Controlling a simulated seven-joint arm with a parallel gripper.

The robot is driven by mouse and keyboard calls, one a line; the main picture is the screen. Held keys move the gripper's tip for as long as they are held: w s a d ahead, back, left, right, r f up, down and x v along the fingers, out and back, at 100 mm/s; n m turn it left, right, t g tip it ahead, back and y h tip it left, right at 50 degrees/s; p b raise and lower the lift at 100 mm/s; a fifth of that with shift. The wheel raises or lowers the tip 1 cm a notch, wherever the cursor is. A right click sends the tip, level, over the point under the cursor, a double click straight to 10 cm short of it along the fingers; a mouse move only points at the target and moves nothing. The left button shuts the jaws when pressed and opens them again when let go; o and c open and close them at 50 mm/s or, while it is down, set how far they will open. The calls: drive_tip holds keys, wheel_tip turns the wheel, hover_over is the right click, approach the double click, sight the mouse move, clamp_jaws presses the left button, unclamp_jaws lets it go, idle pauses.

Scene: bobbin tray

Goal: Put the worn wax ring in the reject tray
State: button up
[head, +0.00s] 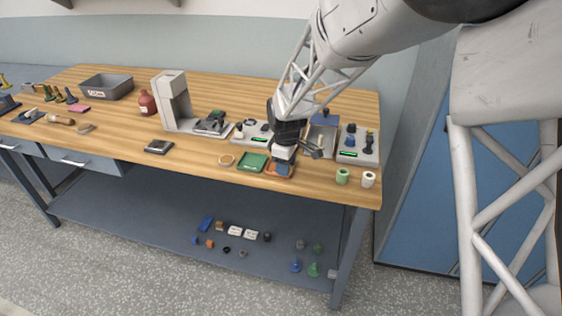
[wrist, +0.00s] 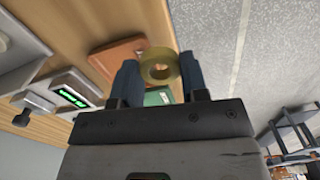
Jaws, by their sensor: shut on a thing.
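My gripper (head: 283,170) is shut on a yellow-olive wax ring (wrist: 160,54), which sits between the two fingertips in the wrist view (wrist: 160,80). In the head view the gripper hides the ring. The gripper is over or just above an orange-brown tray (head: 267,171) near the front edge of the table. That tray also shows beyond the fingers in the wrist view (wrist: 115,58). A green tray (head: 252,162) lies just left of it. No readable label tells which one is the reject tray. Another pale ring (head: 227,160) lies on the wood left of the green tray.
A green spool (head: 342,176) and a white spool (head: 368,179) stand to the right near the table's corner. A dark flat device (head: 159,147) lies to the left. Bare wood lies between it and the pale ring.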

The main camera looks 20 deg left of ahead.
drive_tip(key=shift+w+a+f, duration=0.1)
drive_tip(key=shift+w+a, duration=0.45)
drive_tip(key=shift+w, duration=0.45)
drive_tip(key=shift+w+a+f, duration=0.1)
drive_tip(key=shift+w+a, duration=0.4)
drive_tip(key=shift+w, duration=0.45)
drive_tip(key=shift+w+a+f, duration=0.1)
drive_tip(key=shift+w+a, duration=0.45)
drive_tip(key=shift+w, duration=0.45)
drive_tip(key=shift+f, duration=0.1)
drive_tip(key=shift+f, duration=1.65)
drive_tip(key=shift+f, duration=0.15)
drive_tip(key=o, duration=0.7)
wheel_tip(320, 180, up, 12)
drive_tip(key=shift+r, duration=0.15)
